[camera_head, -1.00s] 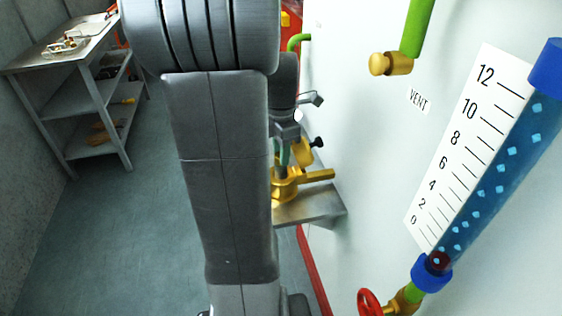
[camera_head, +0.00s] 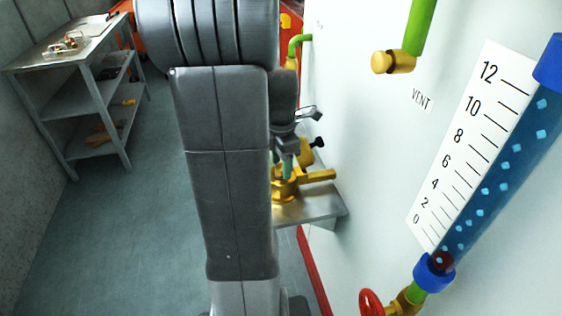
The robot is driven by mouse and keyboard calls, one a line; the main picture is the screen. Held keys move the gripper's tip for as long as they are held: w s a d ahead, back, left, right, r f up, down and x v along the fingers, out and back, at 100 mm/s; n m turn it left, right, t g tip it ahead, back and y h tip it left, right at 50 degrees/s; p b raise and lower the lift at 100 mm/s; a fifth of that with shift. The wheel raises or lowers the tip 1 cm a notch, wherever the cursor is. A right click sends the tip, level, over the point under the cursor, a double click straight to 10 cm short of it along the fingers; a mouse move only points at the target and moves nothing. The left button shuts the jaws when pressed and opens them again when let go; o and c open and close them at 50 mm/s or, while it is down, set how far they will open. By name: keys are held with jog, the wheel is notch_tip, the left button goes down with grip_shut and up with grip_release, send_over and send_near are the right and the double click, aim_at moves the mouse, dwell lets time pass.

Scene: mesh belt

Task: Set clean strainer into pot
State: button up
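The brass pot (camera_head: 284,190) stands on a grey metal bracket (camera_head: 310,207) on the white wall, with a brass handle sticking out to the right. A brass part with a black knob (camera_head: 318,142) stands up at its top right. My gripper (camera_head: 287,158) is small and dark, just above the pot's mouth, partly hidden by my arm. A greenish cylinder (camera_head: 288,166) shows below the gripper, at the pot's top. It may be the strainer, but I cannot tell clearly. Whether the fingers grip it, and how deep it sits, is hidden.
A sight gauge (camera_head: 490,170) with a number scale and a vent pipe (camera_head: 400,60) are on the wall at right. A red valve wheel (camera_head: 370,303) is at the bottom. A shelved metal table (camera_head: 70,55) with small items stands far left. The floor between is clear.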

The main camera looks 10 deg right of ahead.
jog(key=shift+s+f, duration=0.1)
jog(key=shift+f, duration=0.05)
notch_tip(320, 180, up, 13)
jog(key=p, duration=0.1)
jog(key=shift+f, duration=0.15)
jog(key=shift+d, duration=0.1)
notch_tip(320, 180, down, 12)
jog(key=shift+f+b, duration=0.25)
jog(key=shift+b, duration=0.2)
dwell(0.4)
